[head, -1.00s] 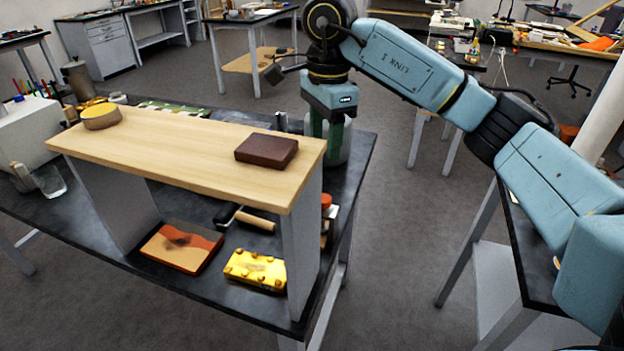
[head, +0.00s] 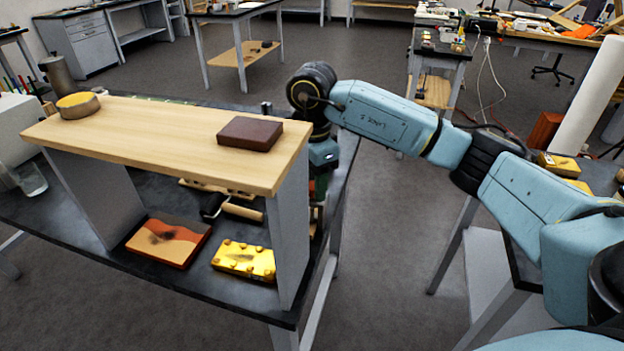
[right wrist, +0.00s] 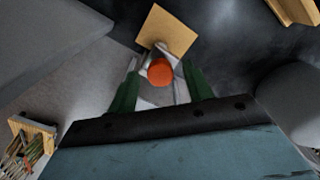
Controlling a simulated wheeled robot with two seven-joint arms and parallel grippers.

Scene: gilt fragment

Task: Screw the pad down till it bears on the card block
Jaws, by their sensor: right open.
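In the right wrist view a round orange knob (right wrist: 160,72) sits between the two green fingers of my right gripper (right wrist: 160,82). The fingers are open, with a gap on each side of the knob. A greyish body shows around and below the knob; I cannot make out the pad. A square tan block (right wrist: 167,29), which looks like the card block, lies just beyond the knob. In the head view my right gripper (head: 318,188) is low beside the right end of a raised wooden shelf, partly hidden by its grey leg. My left gripper is out of view.
The wooden shelf (head: 130,128) carries a dark brown block (head: 250,133) and a round yellow-topped tin (head: 78,105). Under it lie an orange-and-brown block (head: 168,243), a yellow studded block (head: 244,260) and a roller (head: 240,210). Its grey leg (head: 293,235) stands close to my gripper.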

